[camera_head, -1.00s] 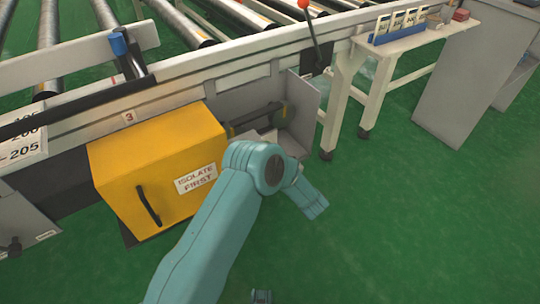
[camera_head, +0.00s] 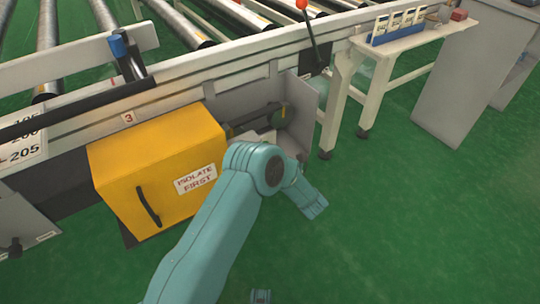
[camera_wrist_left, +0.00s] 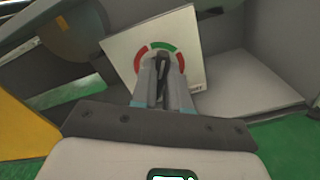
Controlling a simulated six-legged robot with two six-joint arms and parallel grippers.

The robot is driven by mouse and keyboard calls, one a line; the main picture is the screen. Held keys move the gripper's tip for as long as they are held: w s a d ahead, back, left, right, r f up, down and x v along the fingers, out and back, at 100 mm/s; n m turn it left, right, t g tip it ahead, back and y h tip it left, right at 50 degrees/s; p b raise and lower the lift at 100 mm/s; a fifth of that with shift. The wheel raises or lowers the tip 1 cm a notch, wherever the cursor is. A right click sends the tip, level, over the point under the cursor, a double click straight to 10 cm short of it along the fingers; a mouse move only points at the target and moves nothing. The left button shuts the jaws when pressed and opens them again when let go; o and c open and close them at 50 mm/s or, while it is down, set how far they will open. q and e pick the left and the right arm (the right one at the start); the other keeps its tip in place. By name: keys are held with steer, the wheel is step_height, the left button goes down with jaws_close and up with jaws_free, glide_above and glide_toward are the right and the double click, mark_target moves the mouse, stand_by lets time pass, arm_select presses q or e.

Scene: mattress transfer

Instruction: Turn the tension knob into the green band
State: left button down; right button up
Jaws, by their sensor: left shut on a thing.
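The dial plate (camera_wrist_left: 188,35) is white and shows tilted in the left wrist view. It carries a green band (camera_wrist_left: 162,47) at the top and red bands to the left (camera_wrist_left: 140,58) and right (camera_wrist_left: 180,62). The dark tension knob (camera_wrist_left: 163,66) is at its centre. My left gripper (camera_wrist_left: 163,75) is shut on the knob, which its fingers partly hide. I cannot tell exactly where the knob points. In the head view my left arm hides its gripper, the knob and most of the plate.
A yellow box (camera_head: 155,160) marked "ISOLATE FIRST" stands left of my arm under the roller conveyor (camera_head: 190,80). A grey guard panel (camera_head: 300,115) stands beside the dial area. A white table (camera_head: 420,40) is at the right. Green floor is clear at the lower right.

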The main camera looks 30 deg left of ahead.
arm_select(q)
steer(key=shift+f, duration=0.15)
steer(key=c, duration=1.1)
jaws_free()
steer(key=shift+p+v, duration=2.05)
steer(key=shift+v, duration=6.15)
